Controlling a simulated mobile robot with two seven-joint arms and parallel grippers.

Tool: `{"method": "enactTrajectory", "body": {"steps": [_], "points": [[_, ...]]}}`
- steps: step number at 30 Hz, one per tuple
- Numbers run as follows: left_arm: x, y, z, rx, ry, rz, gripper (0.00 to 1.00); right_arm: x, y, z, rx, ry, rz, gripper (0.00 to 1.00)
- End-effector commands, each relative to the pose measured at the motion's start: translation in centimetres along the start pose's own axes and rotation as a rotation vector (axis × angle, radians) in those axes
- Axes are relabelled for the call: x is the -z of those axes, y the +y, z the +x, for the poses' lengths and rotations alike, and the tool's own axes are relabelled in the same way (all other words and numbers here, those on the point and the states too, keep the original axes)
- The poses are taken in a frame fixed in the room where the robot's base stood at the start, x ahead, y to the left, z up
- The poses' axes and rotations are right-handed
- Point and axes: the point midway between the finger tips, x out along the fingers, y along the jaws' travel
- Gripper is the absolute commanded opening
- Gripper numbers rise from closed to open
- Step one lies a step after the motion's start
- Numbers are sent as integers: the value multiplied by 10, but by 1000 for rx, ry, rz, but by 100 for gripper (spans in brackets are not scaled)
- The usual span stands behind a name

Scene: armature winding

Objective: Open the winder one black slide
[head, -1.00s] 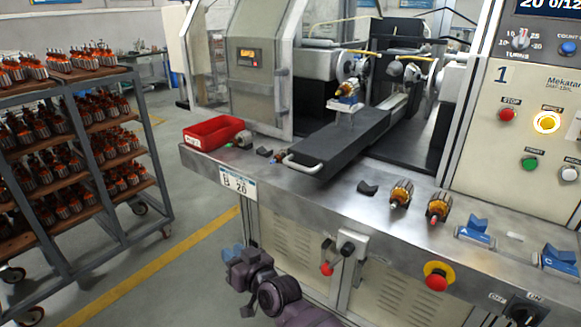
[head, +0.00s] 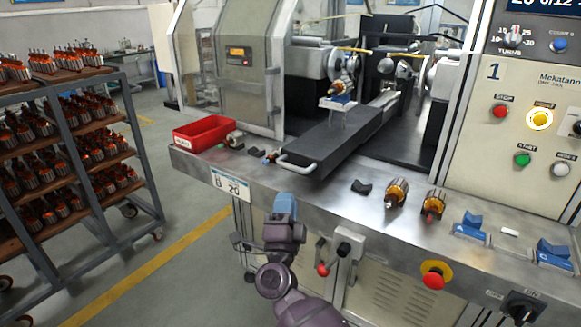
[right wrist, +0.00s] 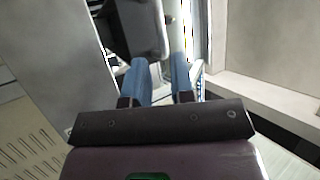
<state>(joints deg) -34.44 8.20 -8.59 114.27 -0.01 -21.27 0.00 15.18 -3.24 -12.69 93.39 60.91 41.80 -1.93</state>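The black slide (head: 335,138) of the winder lies on the steel bench, its long flat top running from between the winding heads towards the front edge. Its pale bar handle (head: 298,163) is at the near end. An armature (head: 340,88) sits on a small stand above the slide's far part. My right gripper (head: 285,203) is raised in front of the bench edge, below and left of the handle, apart from it. In the right wrist view its two blue fingers (right wrist: 161,68) are spread with nothing between them; a dark piece shows beyond. My left gripper is out of view.
A red bin (head: 205,134) stands at the bench's left end. Two armatures (head: 396,193) and a black V-block (head: 361,187) lie right of the handle. Blue holders (head: 471,230) are farther right. A red emergency button (head: 433,281) protrudes from the front. A loaded rack (head: 70,130) stands left.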

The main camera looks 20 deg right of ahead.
Motion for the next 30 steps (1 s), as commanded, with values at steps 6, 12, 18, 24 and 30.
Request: {"method": "enactTrajectory", "body": {"steps": [6, 12, 18, 24, 30], "points": [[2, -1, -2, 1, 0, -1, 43, 0, -2, 38, 5, -1, -2, 23], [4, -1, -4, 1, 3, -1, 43, 0, -2, 70, 4, -1, -3, 23], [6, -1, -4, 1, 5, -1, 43, -1, -1, 90, 3, -3, -3, 23], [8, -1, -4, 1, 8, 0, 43, 0, 0, 96, 0, -3, -3, 23], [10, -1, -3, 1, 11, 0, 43, 0, 0, 96, 0, -3, -3, 23]]}}
